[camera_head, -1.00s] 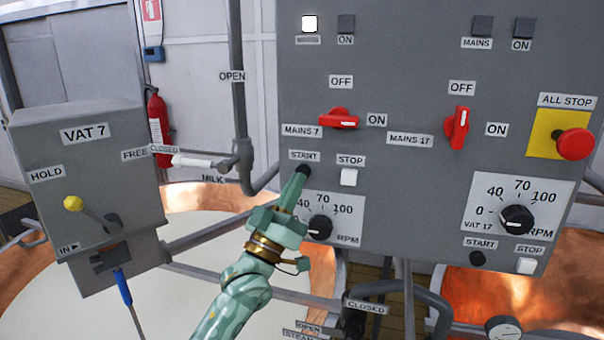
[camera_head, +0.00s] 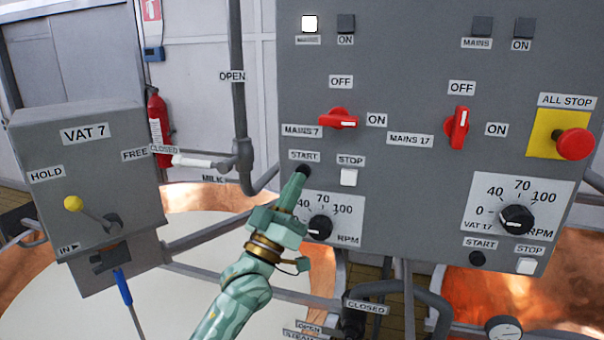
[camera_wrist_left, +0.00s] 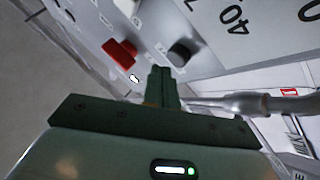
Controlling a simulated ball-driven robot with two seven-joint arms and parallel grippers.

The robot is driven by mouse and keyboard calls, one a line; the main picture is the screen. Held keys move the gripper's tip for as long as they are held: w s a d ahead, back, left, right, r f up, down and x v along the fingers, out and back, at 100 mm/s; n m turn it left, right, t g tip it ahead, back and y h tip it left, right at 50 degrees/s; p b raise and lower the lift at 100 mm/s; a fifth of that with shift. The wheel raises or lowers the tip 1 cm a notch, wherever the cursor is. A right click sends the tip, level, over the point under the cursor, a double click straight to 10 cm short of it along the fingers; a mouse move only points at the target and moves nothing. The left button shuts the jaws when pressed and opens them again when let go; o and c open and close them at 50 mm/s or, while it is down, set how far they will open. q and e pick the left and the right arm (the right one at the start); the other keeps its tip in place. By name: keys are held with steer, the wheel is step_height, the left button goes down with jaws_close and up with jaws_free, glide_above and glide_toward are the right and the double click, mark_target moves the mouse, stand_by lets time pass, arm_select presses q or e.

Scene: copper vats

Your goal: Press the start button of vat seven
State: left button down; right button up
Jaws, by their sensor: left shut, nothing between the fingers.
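The vat seven start button (camera_head: 304,170) is a small black round button under its START label, below the red mains 7 switch (camera_head: 339,119). My left gripper (camera_head: 299,178) is shut and empty, with its fingertips at the button and partly covering it. In the left wrist view, the shut fingers (camera_wrist_left: 162,72) point toward the panel, and a dark round button (camera_wrist_left: 182,52) shows just beyond them. I cannot tell whether they touch. The lamp above mains 7 (camera_head: 310,23) is lit white; the ON lamp (camera_head: 346,24) beside it is dark. My right gripper is not in view.
A white stop button (camera_head: 349,177) sits just right of the start button, with a speed knob (camera_head: 320,227) below. The red all-stop button (camera_head: 575,144) is at the panel's right. The VAT 7 lever box (camera_head: 130,160) stands left. Pipes and copper vats lie below.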

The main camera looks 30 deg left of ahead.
arm_select(q)
steer(key=shift+w, duration=0.2)
stand_by(0.4)
steer(key=shift+w+a, duration=0.1)
steer(key=shift+w, duration=0.15)
steer(key=shift+w+a, duration=0.1)
steer(key=shift+w, duration=0.35)
stand_by(0.7)
steer(key=shift+s, duration=0.1)
steer(key=shift+s+d+p, duration=0.2)
steer(key=shift+s+p, duration=0.4)
steer(key=shift+s, duration=0.2)
steer(key=s+p, duration=0.1)
steer(key=s, duration=0.1)
steer(key=s+d+p, duration=0.1)
steer(key=s, duration=0.1)
steer(key=shift+s+d, duration=0.1)
steer(key=shift+s, duration=0.3)
